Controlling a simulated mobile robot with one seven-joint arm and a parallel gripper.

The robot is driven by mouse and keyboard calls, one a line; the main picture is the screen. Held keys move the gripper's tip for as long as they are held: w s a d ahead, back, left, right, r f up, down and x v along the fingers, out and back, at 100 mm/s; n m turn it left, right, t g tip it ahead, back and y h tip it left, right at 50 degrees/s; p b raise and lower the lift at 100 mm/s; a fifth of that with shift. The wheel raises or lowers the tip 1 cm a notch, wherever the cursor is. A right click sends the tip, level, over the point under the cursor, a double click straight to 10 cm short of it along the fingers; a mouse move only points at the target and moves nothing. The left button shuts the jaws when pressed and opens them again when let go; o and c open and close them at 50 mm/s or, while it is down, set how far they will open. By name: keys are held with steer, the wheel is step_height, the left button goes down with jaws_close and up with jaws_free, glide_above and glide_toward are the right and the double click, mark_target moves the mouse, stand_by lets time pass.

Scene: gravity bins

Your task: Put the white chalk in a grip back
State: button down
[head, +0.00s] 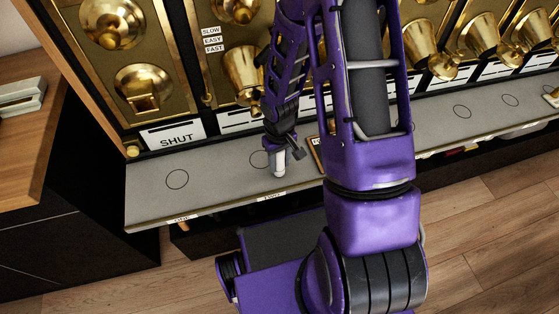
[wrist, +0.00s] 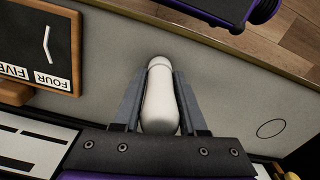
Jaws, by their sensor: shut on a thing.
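The white chalk in a grip (wrist: 160,100) is a smooth white cylinder with a rounded end. My gripper (wrist: 158,98) is shut on it, with one grey finger along each side. In the head view the chalk (head: 279,164) hangs upright below my gripper (head: 281,147), over the grey ledge (head: 221,179). A drawn circle (head: 259,159) on the ledge lies just left of the chalk, partly hidden by it. I cannot tell whether the chalk's lower end touches the ledge.
A wood-framed slate (wrist: 48,44) with FOUR and FIVE labels lies close beside my gripper. Another drawn circle (head: 177,179) on the ledge is bare. Brass dispensers (head: 145,88) stand behind the ledge. The ledge's front edge drops toward the wooden floor (head: 480,215).

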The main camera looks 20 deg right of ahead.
steer(key=shift+f, duration=0.3)
steer(key=shift+c, duration=1.9)
jaws_free()
steer(key=shift+r, duration=0.1)
step_height(320, 180, up, 17)
steer(key=p, duration=0.4)
steer(key=shift+r, duration=0.15)
